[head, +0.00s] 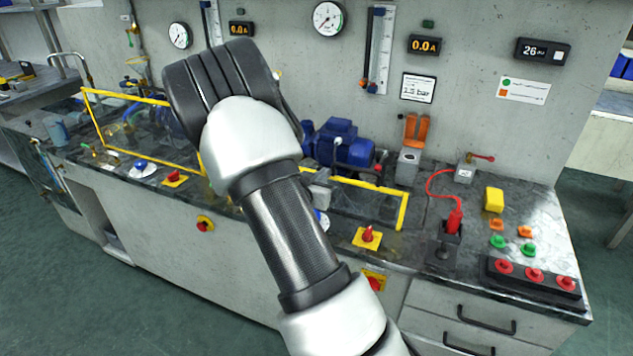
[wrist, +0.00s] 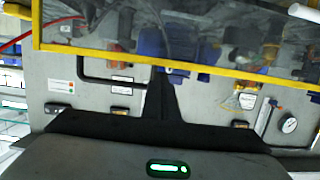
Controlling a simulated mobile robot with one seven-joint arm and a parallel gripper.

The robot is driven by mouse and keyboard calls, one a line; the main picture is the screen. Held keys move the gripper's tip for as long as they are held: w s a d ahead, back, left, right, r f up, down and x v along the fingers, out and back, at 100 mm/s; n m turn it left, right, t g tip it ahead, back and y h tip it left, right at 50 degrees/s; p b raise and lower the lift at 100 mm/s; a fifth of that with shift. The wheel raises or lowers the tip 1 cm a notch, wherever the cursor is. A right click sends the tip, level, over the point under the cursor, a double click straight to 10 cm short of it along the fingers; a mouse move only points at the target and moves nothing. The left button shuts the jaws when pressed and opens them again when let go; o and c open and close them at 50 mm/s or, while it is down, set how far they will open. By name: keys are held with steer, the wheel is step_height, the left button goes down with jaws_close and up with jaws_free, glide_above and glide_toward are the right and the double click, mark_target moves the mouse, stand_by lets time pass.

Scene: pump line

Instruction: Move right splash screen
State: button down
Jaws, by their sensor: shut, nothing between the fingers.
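The right splash screen is a clear panel in a yellow frame (head: 403,210) at the front of the bench. In the head view my arm covers its left part. In the wrist view, which is upside down, its yellow rail (wrist: 100,56) crosses the top. A dark bent bar (wrist: 110,82), which looks like a handle, shows along that rail. My gripper (wrist: 165,73) is shut and empty, its fingertips by the rail near the bar's end. I cannot tell whether they touch. In the head view the fingers are hidden behind my wrist.
A left yellow-framed screen (head: 130,96) stands beyond my arm. Behind the right screen is a blue pump motor (head: 345,143). A red-yellow knob (head: 368,235) sits in front. To the right are a red cable (head: 430,185), a yellow block (head: 493,199) and a red-button box (head: 535,276).

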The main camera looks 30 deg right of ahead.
steer(key=shift+x, duration=1.05)
step_height(320, 180, down, 9)
steer(key=b, duration=0.7)
steer(key=shift+f, duration=0.15)
steer(key=shift+s+a+r, duration=0.1)
steer(key=shift+a+r, duration=0.05)
steer(key=shift+r, duration=0.05)
